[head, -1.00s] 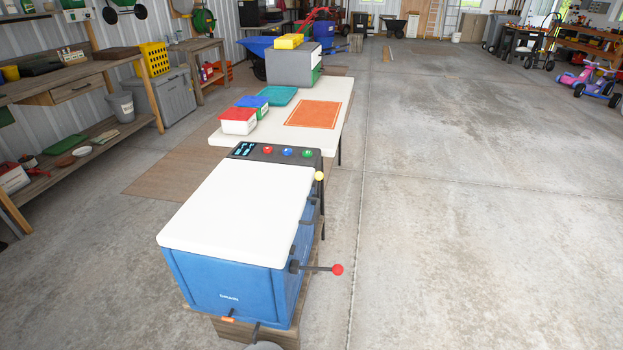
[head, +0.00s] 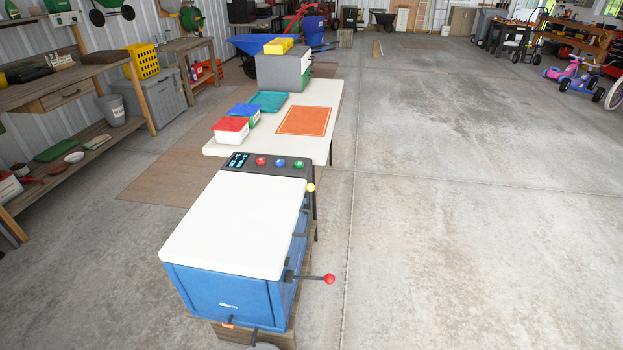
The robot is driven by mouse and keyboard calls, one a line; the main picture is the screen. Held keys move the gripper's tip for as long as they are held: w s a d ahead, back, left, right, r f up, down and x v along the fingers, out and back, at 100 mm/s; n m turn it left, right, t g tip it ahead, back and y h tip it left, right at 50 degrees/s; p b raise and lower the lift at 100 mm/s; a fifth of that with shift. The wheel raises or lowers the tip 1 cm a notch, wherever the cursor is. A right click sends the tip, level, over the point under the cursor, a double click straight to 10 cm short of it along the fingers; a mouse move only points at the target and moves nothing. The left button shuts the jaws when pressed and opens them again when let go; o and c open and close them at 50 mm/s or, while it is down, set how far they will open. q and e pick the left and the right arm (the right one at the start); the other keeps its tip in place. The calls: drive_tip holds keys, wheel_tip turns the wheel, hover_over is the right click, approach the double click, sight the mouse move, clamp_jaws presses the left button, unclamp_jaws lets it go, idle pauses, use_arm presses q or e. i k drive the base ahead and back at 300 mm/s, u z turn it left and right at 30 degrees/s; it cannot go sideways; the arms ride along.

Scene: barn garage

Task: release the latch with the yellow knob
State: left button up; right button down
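A yellow knob (head: 310,187) sits at the far right corner of a blue chest with a white lid (head: 235,225). It stands just beside the control panel, on a dark latch part along the chest's right side. A red ball knob (head: 329,279) on a dark rod sticks out to the right from the same side, nearer to me. The lid lies flat and looks shut. Neither of my grippers is in view.
A white table (head: 220,147) beyond holds bins, an orange mat (head: 304,121) and a grey box (head: 284,72). The concrete floor (head: 430,230) to the right is clear.

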sight(310, 188)
drive_tip(key=z, duration=1.45)
drive_tip(key=i, duration=2.2)
drive_tip(key=u, duration=3.3)
drive_tip(key=i, duration=0.5)
drive_tip(key=u, duration=0.05)
